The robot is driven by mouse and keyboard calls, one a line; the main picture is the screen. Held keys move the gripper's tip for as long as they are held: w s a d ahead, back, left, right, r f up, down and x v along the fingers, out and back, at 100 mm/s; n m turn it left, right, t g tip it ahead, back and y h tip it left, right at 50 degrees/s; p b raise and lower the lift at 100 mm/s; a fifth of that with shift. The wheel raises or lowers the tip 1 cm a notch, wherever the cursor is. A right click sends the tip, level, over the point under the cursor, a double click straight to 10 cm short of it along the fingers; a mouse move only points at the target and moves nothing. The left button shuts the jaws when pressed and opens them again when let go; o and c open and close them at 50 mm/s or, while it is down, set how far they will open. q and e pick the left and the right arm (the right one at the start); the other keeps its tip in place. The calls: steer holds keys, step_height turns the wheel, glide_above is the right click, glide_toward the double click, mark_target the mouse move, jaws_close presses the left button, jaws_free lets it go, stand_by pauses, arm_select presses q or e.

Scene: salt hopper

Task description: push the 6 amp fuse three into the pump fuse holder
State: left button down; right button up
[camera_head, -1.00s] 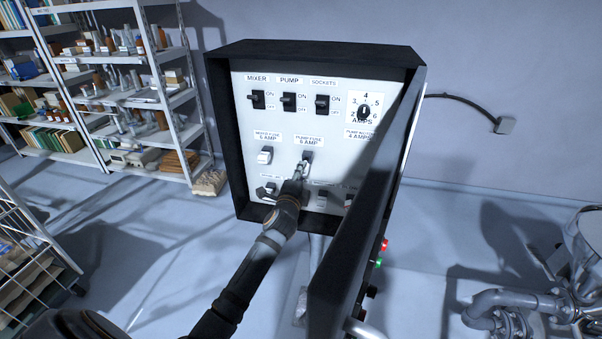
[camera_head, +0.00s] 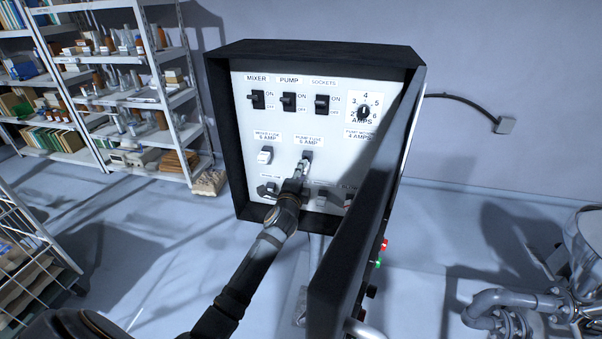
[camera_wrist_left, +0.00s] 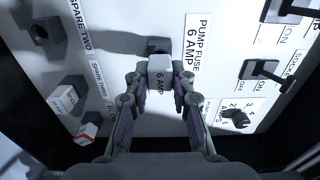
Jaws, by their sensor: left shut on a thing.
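The fuse's far end meets the dark pump fuse holder (camera_wrist_left: 159,46), under the "PUMP FUSE 6 AMP" label. They look in line and touching or nearly so; I cannot tell how deep the fuse sits. In the head view, my left gripper (camera_head: 301,170) reaches up to the pump fuse holder (camera_head: 307,154), and the fingers largely hide the fuse. My right gripper is not in view.
The panel door (camera_head: 365,210) stands open to the right of the arm. A white fuse (camera_head: 265,155) sits under the mixer label at left. Below are a dark holder (camera_wrist_left: 45,32) marked spare two and two other pale fuses. Switches and an amps dial (camera_head: 364,114) are above.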

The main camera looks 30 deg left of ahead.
arm_select(q)
steer(key=shift+x, duration=1.4)
steer(key=c, duration=1.1)
jaws_free()
steer(key=shift+o, duration=0.2)
steer(key=o, duration=0.5)
steer(key=shift+s, duration=0.1)
steer(key=p+v, duration=0.1)
steer(key=v, duration=0.5)
